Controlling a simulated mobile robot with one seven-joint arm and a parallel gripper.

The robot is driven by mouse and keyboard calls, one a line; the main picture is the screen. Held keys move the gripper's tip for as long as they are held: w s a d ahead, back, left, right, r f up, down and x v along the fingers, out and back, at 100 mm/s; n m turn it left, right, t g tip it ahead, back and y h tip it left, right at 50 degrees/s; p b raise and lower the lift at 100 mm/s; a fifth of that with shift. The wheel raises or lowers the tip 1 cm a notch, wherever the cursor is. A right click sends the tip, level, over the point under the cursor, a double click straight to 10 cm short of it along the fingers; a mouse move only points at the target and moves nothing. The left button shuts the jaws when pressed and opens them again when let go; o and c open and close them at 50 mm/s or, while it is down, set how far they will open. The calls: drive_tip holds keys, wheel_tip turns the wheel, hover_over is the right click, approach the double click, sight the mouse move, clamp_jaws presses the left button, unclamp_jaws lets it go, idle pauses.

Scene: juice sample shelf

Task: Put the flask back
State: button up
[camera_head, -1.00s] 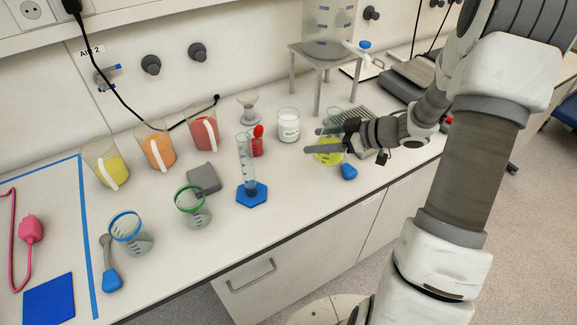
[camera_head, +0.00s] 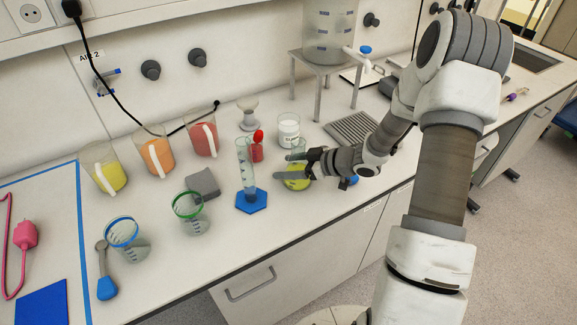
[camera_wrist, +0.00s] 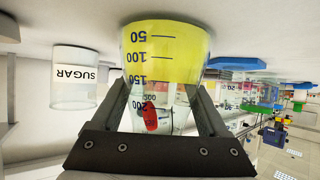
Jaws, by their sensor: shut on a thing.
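The flask (camera_head: 297,184) is clear with measuring marks and yellow liquid in its wide bottom. My gripper (camera_head: 284,166) is shut on it, a finger on each side of its narrower upper part. The wrist view shows the flask (camera_wrist: 168,52) upside down in the picture, between the two fingers (camera_wrist: 162,92). In the head view it looks upright, right of the measuring cylinder (camera_head: 245,168) with the blue foot. I cannot tell whether its bottom touches the bench.
A sugar jar (camera_head: 289,130) and a small red-capped bottle (camera_head: 257,147) stand behind the flask. A grey ribbed mat (camera_head: 352,128) lies to the right, by a metal stand (camera_head: 318,98). Jugs (camera_head: 158,155) and beakers (camera_head: 190,215) are to the left.

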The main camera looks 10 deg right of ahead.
drive_tip(key=shift+f, duration=0.1)
drive_tip(key=o, duration=1.6)
drive_tip(key=shift+s+d+r, duration=0.1)
drive_tip(key=shift+d+r, duration=0.1)
drive_tip(key=shift+r, duration=0.1)
drive_tip(key=p+v, duration=0.1)
drive_tip(key=v, duration=1)
drive_tip(key=shift+s+d+r, duration=0.1)
drive_tip(key=shift+s, duration=0.1)
drive_tip(key=shift+w, duration=0.1)
